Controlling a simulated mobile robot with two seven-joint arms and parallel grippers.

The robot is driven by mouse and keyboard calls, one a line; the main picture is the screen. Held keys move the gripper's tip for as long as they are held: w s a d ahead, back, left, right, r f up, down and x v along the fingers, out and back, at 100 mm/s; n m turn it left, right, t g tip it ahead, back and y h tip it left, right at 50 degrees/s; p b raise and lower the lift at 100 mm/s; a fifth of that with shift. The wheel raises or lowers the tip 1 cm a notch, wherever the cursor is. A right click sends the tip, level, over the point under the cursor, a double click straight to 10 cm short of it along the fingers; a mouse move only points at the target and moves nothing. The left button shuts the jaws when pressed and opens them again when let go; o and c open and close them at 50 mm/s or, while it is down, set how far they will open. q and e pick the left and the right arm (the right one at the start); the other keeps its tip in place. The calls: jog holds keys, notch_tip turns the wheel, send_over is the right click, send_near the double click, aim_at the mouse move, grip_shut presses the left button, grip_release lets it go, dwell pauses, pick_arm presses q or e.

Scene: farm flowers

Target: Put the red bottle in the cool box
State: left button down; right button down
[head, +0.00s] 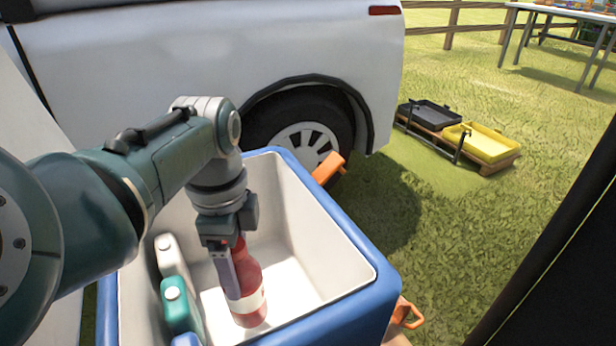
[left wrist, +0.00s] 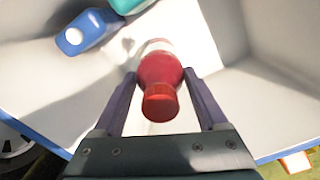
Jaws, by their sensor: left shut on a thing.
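The red bottle (head: 248,289) has a pale label and is inside the open cool box (head: 348,258), which is blue outside and white inside. My left gripper (head: 228,270) reaches down into the box and is shut on the bottle's upper part. In the left wrist view the bottle (left wrist: 159,80) is between the two fingers of the gripper (left wrist: 163,100), its red cap towards the camera. The bottle is about upright. I cannot tell whether its base touches the box floor. My right gripper is not in view.
A white bottle (head: 168,254), a teal bottle (head: 180,308) and a blue bottle (left wrist: 84,34) are along the box's left side. A white vehicle (head: 215,50) stands close behind. Black (head: 428,113) and yellow (head: 484,144) trays sit on the grass at right.

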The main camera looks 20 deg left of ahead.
pick_arm(q)
jog(key=shift+f, duration=0.35)
grip_release()
notch_tip(320, 180, up, 12)
jog(key=p, duration=0.7)
jog(key=shift+r+p, duration=0.35)
jog(key=shift+r, duration=0.3)
